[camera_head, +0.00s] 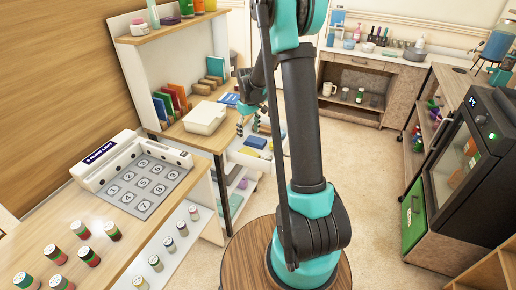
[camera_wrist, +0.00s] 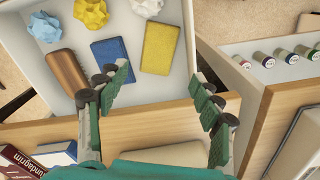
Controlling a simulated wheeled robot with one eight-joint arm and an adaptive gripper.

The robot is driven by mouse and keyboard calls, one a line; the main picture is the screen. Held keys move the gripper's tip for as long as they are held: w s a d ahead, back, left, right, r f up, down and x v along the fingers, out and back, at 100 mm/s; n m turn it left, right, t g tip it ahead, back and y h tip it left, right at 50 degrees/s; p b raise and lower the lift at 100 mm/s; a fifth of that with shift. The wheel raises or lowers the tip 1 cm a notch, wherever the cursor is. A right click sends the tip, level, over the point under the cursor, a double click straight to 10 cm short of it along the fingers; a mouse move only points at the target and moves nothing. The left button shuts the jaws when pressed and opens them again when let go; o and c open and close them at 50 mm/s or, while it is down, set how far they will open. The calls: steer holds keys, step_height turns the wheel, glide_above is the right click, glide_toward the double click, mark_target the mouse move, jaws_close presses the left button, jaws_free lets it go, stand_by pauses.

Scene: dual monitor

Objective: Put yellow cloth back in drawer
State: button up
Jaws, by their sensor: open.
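In the wrist view, an open white drawer (camera_wrist: 190,15) holds a flat yellow rectangular piece (camera_wrist: 159,48) beside a blue one (camera_wrist: 112,53). A crumpled yellow piece (camera_wrist: 91,13) lies at the drawer's far side. I cannot tell for certain which yellow item is the cloth. My gripper (camera_wrist: 160,83) is open and empty, its fingers spread over the drawer's near edge, just short of the flat yellow piece. The head view shows the pulled-out drawer (camera_head: 238,158) under the desk, the flat yellow piece (camera_head: 250,152) in it, and my gripper (camera_head: 249,123) just above.
A crumpled light-blue piece (camera_wrist: 45,27), a white one (camera_wrist: 148,6) and a brown block (camera_wrist: 68,71) share the drawer. The desktop carries a white box (camera_head: 205,118) and books (camera_head: 172,99). A counter with several small jars (camera_wrist: 285,58) stands right of the drawer.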

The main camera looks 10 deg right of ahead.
steer(key=s+d+r+m+t, duration=0.2)
steer(key=s+m, duration=0.1)
steer(key=s, duration=1.1)
steer(key=s+d+r+m+t, duration=0.1)
steer(key=s+m+t, duration=0.1)
steer(key=s, duration=1.3)
steer(key=shift+s+d+r+m, duration=0.25)
steer(key=shift+d+r+m, duration=0.1)
steer(key=shift+m, duration=0.25)
